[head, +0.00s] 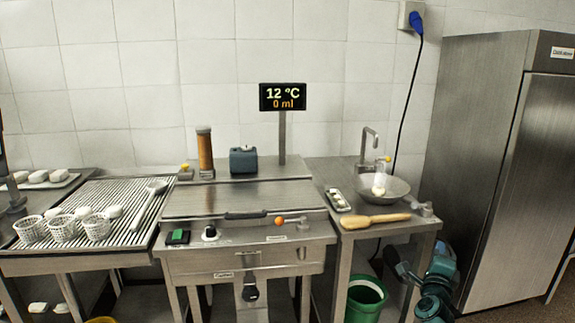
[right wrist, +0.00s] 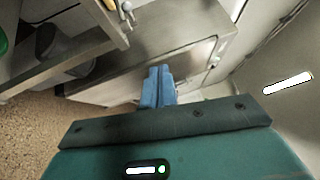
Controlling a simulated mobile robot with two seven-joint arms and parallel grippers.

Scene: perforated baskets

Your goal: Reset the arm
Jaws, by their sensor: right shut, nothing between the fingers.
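My right arm, teal and dark grey, shows low at the right in the head view, beside the right-hand steel table and in front of the tall steel cabinet (head: 490,150). My right gripper (right wrist: 158,72) shows its two blue fingers pressed together in the right wrist view, shut and empty. It hangs clear of the worktops, with the floor and steel furniture beyond it. I cannot make out my left gripper in the head view.
A green bucket (head: 366,298) stands below the right-hand table. That table holds a metal bowl (head: 398,190) and a wooden-coloured paddle (head: 375,220). White perforated baskets (head: 62,228) stand on the ribbed drainboard (head: 85,200) at left. A display (head: 283,97) reads 12 °C, 0 ml.

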